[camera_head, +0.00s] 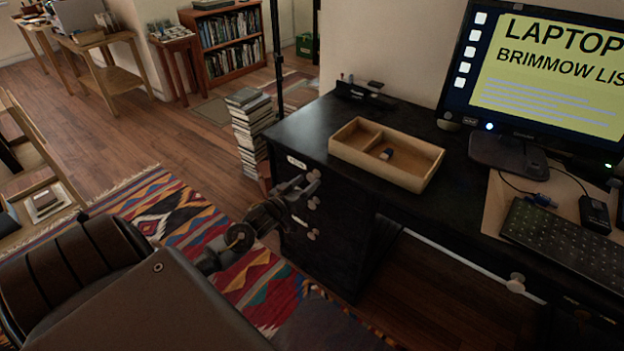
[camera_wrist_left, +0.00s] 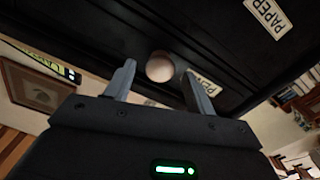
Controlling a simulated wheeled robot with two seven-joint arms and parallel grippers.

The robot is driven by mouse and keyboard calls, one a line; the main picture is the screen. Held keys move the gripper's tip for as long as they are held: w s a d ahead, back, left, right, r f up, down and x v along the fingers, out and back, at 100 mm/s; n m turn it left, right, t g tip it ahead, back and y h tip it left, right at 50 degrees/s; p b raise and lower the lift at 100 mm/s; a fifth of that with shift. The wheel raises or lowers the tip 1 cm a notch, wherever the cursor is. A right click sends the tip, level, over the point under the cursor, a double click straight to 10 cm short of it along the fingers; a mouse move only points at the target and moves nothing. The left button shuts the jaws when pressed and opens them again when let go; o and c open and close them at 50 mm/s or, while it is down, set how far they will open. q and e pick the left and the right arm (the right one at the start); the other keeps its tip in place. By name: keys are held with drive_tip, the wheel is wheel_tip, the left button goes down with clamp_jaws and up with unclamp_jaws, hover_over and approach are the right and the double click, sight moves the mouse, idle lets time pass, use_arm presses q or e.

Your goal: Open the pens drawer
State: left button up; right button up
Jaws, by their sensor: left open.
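The black desk's drawer stack (camera_head: 330,235) is below the left end of the desktop, and its drawers look shut. A small white label (camera_head: 296,162) is on the top drawer; its word is too small to read. My left gripper (camera_head: 301,187) is at the front of the upper drawers. In the left wrist view, a round pale knob (camera_wrist_left: 160,66) lies between the open fingers, which are not closed on it. A label beside the knob (camera_wrist_left: 205,83) is partly hidden by a finger. Another label reading PAPER (camera_wrist_left: 264,18) is on a neighbouring drawer. My right gripper is not in view.
Lower knobs (camera_head: 313,234) stick out below my gripper. A wooden tray (camera_head: 425,178) with a small dark item stands on the desktop, near a monitor (camera_head: 545,70) and keyboard (camera_head: 560,250). A book stack (camera_head: 250,130) stands by the desk's left side. A patterned rug (camera_head: 180,215) covers the floor.

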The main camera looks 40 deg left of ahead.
sight(310, 179)
use_arm(q)
drive_tip(key=shift+w, duration=1.7)
clamp_jaws()
